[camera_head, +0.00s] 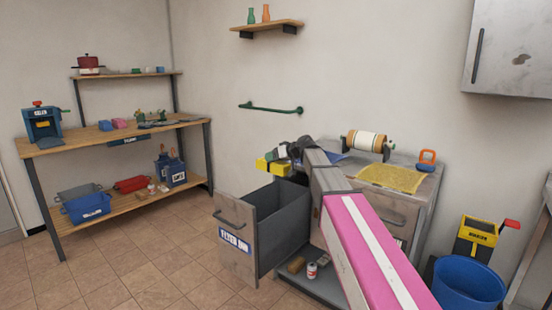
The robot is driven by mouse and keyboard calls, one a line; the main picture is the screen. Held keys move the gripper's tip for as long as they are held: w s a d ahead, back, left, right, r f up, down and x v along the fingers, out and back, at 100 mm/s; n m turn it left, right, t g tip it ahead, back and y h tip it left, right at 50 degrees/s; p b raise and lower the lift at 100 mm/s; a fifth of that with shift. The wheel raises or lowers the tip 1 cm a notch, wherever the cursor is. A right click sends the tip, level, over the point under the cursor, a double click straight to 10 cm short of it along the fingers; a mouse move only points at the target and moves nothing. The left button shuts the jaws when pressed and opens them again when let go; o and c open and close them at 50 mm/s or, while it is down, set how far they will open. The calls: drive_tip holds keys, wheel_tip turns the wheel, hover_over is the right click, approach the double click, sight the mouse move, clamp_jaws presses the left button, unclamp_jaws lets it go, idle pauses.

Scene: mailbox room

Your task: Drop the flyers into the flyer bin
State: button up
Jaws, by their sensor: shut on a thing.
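The flyer bin is an open grey drawer (238,243) with a handle and a "FLYER BIN" label on its front. Its inside looks dark, and I cannot see its whole floor. My gripper (280,158) is over the back part of the open drawer, at the end of my pink and white arm. It is shut on a small yellow thing (268,166), which hangs above the drawer opening. The yellow thing may be the flyers, but it is too small to tell. My arm hides part of the cabinet.
Small items, including a can (311,270), lie below. A blue tub (468,284) stands right. A wooden workbench (105,135) stands left. Floor is clear between.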

sight(290, 165)
drive_tip(key=shift+f, duration=2.85)
drive_tip(key=o, duration=1.6)
drive_tip(key=v, duration=1)
drive_tip(key=shift+s+d+r, duration=0.15)
drive_tip(key=shift+s+d, duration=0.1)
drive_tip(key=shift+d, duration=0.05)
drive_tip(key=s+d+f+m+g+h, duration=0.25)
drive_tip(key=s+f, duration=0.35)
drive_tip(key=f, duration=0.5)
drive_tip(key=s+d+f+m+g+h, duration=0.1)
drive_tip(key=s+d+f+m+h, duration=0.2)
drive_tip(key=s+f, duration=0.55)
drive_tip(key=s+d+f+m+g+h, duration=0.1)
drive_tip(key=s+d+f+h, duration=0.1)
drive_tip(key=s+d+f, duration=0.2)
drive_tip(key=s+d+f+m+g+h, duration=0.1)
drive_tip(key=s+d+f, duration=0.4)
drive_tip(key=s+f, duration=0.6)
drive_tip(key=shift+d+m+g+h, duration=0.2)
drive_tip(key=shift+m+g+h, duration=0.15)
drive_tip(key=shift+g+h, duration=0.5)
